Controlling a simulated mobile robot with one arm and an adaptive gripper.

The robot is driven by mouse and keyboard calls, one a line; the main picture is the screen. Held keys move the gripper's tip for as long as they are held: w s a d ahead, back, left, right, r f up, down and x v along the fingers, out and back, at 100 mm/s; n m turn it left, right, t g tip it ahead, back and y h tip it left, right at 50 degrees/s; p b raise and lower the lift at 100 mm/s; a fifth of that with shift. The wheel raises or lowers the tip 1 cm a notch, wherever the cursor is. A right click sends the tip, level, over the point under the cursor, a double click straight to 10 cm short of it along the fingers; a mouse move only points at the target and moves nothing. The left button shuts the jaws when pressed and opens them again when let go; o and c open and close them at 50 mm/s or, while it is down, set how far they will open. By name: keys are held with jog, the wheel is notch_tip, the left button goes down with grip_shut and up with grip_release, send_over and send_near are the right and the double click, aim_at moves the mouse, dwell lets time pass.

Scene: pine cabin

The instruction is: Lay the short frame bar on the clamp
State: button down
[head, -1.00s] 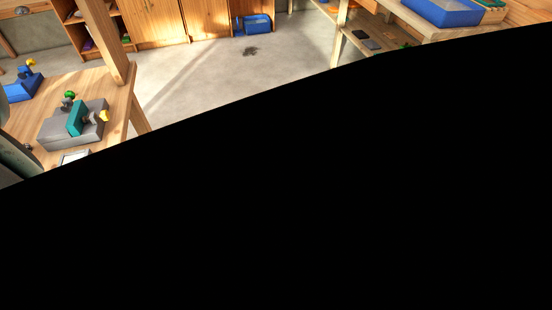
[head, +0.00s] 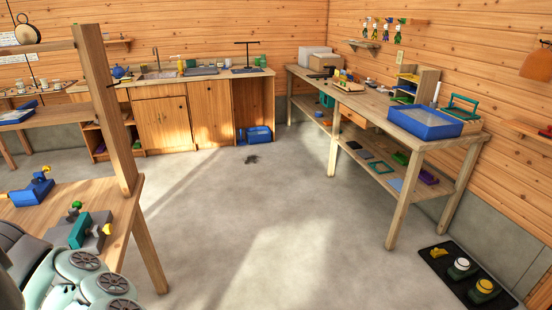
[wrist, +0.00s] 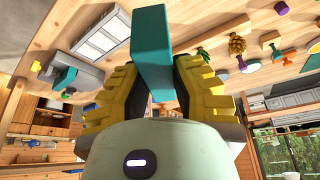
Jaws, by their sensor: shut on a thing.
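My gripper (wrist: 154,88) is shut on a teal bar (wrist: 152,35) in the wrist view. The bar sits between the yellow ribbed fingers and sticks out past them. A grey clamp (head: 96,226) with a teal part, a green knob and a yellow piece stands on the wooden table at the left of the head view. It also shows at upper left in the wrist view (wrist: 84,62), apart from the held bar. In the head view my arm covers the lower left corner, and neither gripper nor bar can be made out.
A blue device (head: 32,193) stands farther back on the wooden table (head: 118,205), beside an upright post (head: 104,110). Several small coloured pieces lie on the tabletop in the wrist view. The concrete floor (head: 270,215) is open to a workbench (head: 375,110) with a blue tray (head: 425,122).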

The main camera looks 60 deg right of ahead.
jog(key=w+d+r+m+h+p, duration=0.2)
jog(key=w+d+r+m, duration=0.3)
jog(key=r, duration=0.4)
notch_tip(320, 180, up, 36)
jog(key=p, duration=3.7)
jog(key=shift+s+a+r, duration=0.2)
jog(key=shift+s+a, duration=0.05)
jog(key=shift+a, duration=0.1)
